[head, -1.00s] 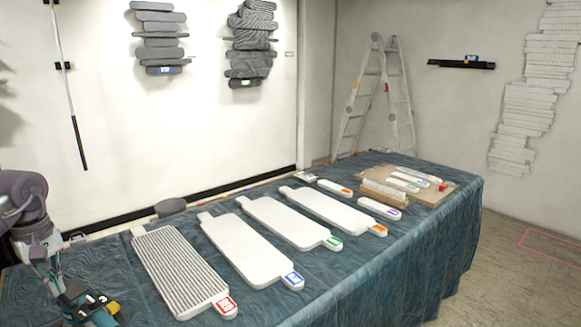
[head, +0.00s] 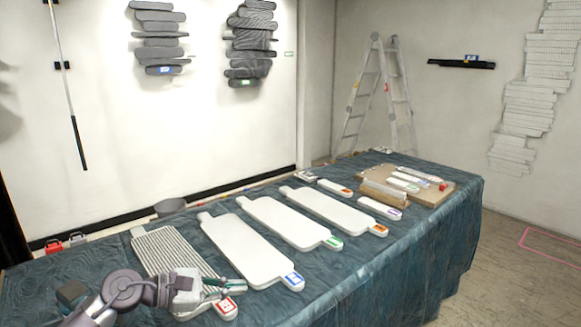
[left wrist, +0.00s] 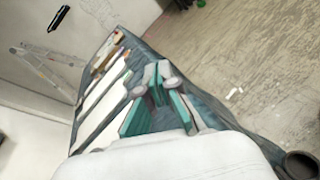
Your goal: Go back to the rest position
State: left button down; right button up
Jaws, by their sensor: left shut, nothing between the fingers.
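My left gripper (head: 236,286) reaches in from the lower left in the head view. It is above the near end of the ribbed white panel (head: 168,250), by its red label. It is shut and empty. In the left wrist view its teal fingers (left wrist: 158,98) show, with the table and white panels beyond them. My right gripper is in neither view.
A long table with a blue cloth (head: 420,232) carries several smooth white panels (head: 245,250) with coloured labels and a brown board (head: 434,197) at its far end. A ladder (head: 372,95) stands behind it. Grey reliefs (head: 158,40) hang on the wall.

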pick_arm(q)
jog(key=s+d+r+n+t+h, duration=0.2)
jog(key=d+r+n+t+h, duration=0.15)
jog(key=n+t, duration=0.45)
jog(key=s+a+f+n+t+y, duration=0.15)
jog(key=a+f+n+y, duration=0.35)
jog(key=n, duration=0.6)
jog(key=s+a+f+n+y, duration=0.3)
jog(key=n+y, duration=0.4)
jog(key=n, duration=0.4)
jog(key=s+a+f+n+y, duration=0.2)
jog(key=a+f+n+y, duration=0.3)
jog(key=n, duration=0.6)
jog(key=s+f+n+g, duration=0.6)
jog(key=s, duration=0.6)
jog(key=s+f+n+g, duration=0.5)
jog(key=s+f+g, duration=0.15)
jog(key=s, duration=0.55)
notch_tip(320, 180, down, 27)
jog(key=s, duration=0.2)
jog(key=s+a+f+g, duration=0.1)
jog(key=s+a+f, duration=0.1)
jog(key=s+f, duration=1.3)
jog(key=shift+s+a+f+g, duration=0.2)
jog(key=shift+s+f+g, duration=0.15)
jog(key=shift+s, duration=0.3)
